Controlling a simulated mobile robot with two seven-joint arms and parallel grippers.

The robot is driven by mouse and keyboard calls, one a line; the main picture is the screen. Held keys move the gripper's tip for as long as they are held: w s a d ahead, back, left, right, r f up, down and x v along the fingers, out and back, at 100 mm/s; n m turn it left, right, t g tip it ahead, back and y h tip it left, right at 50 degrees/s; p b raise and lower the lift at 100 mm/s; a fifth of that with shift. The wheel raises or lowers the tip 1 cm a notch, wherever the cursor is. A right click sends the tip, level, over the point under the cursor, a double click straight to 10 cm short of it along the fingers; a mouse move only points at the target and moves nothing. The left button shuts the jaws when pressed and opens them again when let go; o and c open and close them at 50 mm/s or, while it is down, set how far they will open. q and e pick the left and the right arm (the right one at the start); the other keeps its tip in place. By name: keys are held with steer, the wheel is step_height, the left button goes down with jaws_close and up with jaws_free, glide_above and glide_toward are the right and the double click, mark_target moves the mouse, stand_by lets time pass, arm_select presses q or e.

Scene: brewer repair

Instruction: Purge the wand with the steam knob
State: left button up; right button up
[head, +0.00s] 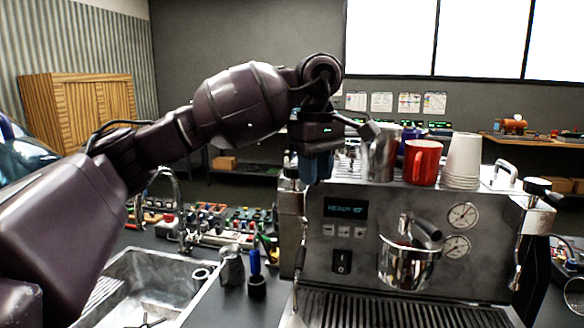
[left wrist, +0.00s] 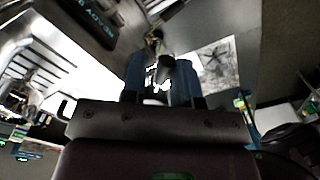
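The espresso machine (head: 336,263) stands at the right of the head view with its display reading READY. My left gripper (head: 316,168) points down at the machine's upper left front corner and hides that corner. A steam knob there is not visible in the head view. In the left wrist view, a small dark knob-like part (left wrist: 166,63) shows between the blue fingers of my left gripper (left wrist: 160,72). The fingers stand apart; whether they touch it is unclear. A thin metal wand (head: 300,250) hangs at the machine's left side. Another black knob (head: 538,187) and wand (head: 517,258) are at its right side.
A steel pitcher (head: 381,155), a red mug (head: 422,162) and stacked white cups (head: 463,160) stand on the machine top, close to my left gripper. A sink (head: 150,290) and small tools (head: 256,278) are left of the machine.

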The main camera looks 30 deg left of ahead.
arm_select(q)
steer(key=w+n, duration=0.1)
steer(key=n, duration=0.1)
steer(key=w+n, duration=0.1)
steer(key=n, duration=0.2)
steer(key=shift+w+d, duration=0.4)
stand_by(2.1)
steer(key=s+a+m, duration=0.5)
steer(key=s+m, duration=0.1)
steer(key=m, duration=0.9)
steer(key=shift+s, duration=0.2)
stand_by(1.0)
steer(key=shift+o, duration=0.3)
steer(key=o, duration=0.3)
steer(key=shift+o, duration=0.2)
